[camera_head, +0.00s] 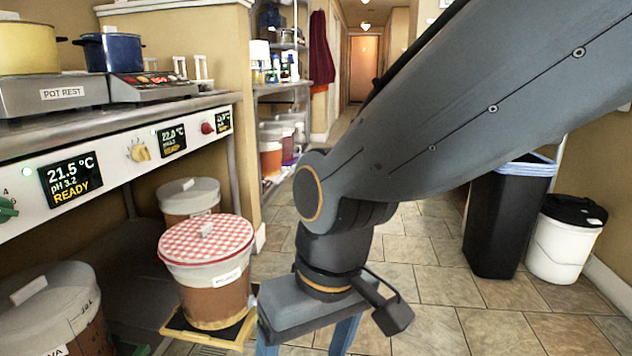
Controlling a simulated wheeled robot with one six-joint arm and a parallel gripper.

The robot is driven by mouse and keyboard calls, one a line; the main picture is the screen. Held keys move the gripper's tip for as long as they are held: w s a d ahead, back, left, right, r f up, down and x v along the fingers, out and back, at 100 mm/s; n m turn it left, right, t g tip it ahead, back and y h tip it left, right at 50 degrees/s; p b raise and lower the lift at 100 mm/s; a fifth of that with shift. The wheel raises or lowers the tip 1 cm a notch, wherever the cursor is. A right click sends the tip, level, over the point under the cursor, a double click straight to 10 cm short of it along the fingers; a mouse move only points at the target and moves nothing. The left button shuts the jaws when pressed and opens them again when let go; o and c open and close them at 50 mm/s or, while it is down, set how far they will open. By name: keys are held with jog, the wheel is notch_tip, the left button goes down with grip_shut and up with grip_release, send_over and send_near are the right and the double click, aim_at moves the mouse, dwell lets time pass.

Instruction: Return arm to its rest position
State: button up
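My arm (450,110) reaches in from the upper right and bends down at the middle of the view. My gripper (306,345) points down at the bottom centre. Its two blue fingers stand apart with floor showing between them, so it is open. The fingertips are cut off by the bottom edge. The gripper is just right of a bucket with a red checked cloth lid (208,262); I cannot tell whether they touch. That bucket stands upright on a yellow-edged black platform (178,327).
A counter with a control panel (112,160) runs along the left, bearing a yellow pot (27,48) and a blue pot (110,52). White-lidded buckets (188,197) stand below. A black bin (508,220) and white bucket (562,240) stand right. Tiled floor (430,325) is clear between.

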jog(key=s+d+r+m+h+p, duration=0.1)
jog(key=d+r+m+p, duration=0.2)
jog(key=d+r+p, duration=0.7)
jog(key=s+d+r+m+p, duration=0.2)
jog(key=d+r+p, duration=0.8)
jog(key=r+p, duration=0.7)
jog(key=m+p, duration=0.1)
jog(key=p, duration=0.8)
jog(key=shift+d+r+g+h, duration=0.15)
jog(key=shift+d+g+h, duration=0.15)
jog(key=shift+d+h, duration=0.1)
